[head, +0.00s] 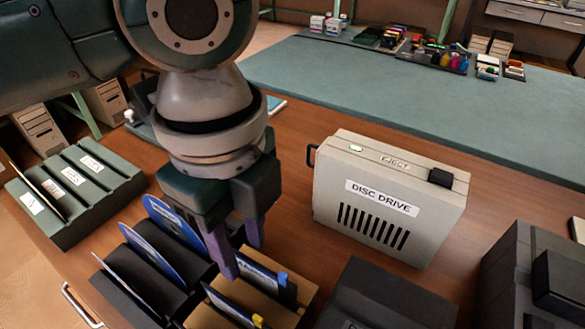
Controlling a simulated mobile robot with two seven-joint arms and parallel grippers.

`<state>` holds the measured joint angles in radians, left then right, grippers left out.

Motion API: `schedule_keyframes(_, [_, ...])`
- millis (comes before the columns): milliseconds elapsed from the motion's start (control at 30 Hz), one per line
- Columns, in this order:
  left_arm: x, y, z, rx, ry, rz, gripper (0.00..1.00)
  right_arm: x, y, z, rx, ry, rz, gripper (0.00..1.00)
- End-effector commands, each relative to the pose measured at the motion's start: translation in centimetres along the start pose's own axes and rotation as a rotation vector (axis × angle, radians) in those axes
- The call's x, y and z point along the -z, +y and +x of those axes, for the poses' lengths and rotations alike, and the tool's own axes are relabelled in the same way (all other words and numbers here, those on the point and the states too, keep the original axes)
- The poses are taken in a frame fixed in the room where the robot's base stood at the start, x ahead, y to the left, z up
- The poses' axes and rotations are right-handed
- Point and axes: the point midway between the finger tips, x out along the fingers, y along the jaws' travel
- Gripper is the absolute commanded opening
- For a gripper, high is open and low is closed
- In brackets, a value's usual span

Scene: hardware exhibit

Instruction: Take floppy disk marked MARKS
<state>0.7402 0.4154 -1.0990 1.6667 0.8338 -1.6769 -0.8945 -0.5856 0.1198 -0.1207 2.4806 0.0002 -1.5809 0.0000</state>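My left gripper (239,258) points down over the tan slotted rack (208,316) at the bottom centre. Its two purple-grey fingers are spread with a gap between them. A dark disk with a blue label (262,274) stands in the tan rack right by the fingertips, partly hidden by the near finger. Its label text is too small and covered to read, so I cannot tell whether it says MARKS. Another dark disk with a yellow tab (232,307) stands in front of it. My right gripper is not in view.
A black rack (127,290) with blue and white disks stands left of the tan rack. A green rack (95,205) with labels is farther left. The disc drive (385,205) stands upright to the right. Dark boxes (385,298) fill the lower right.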

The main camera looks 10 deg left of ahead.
Motion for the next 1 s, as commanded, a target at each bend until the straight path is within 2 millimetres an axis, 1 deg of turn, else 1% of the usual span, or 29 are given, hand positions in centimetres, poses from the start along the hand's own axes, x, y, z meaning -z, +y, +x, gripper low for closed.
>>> schedule_keyframes(33, [0.1,0.1,1.1,-0.004,-0.001,-0.001,0.40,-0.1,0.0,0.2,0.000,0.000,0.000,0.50])
schedule_keyframes(100, [0.2,0.1,2.2,-0.004,0.000,0.000,0.40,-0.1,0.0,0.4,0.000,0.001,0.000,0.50])
schedule_keyframes(200, [0.1,0.1,3.4,-0.001,-0.001,0.000,0.40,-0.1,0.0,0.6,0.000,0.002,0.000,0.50])
schedule_keyframes(300, [0.1,0.0,3.8,0.001,-0.001,0.000,0.40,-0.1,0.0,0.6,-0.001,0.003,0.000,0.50])
schedule_keyframes(500, [0.1,0.0,3.8,0.001,-0.001,0.001,0.39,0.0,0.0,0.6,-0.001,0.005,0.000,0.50])
schedule_keyframes(833, [0.1,0.0,3.8,0.001,-0.001,0.001,0.02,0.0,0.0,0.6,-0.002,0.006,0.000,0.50])
schedule_keyframes(867, [0.1,0.0,3.8,0.001,-0.001,0.000,0.00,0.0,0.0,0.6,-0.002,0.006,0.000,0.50])
schedule_keyframes(1000, [0.1,0.0,3.8,0.001,-0.001,0.000,0.00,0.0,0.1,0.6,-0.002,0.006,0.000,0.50])
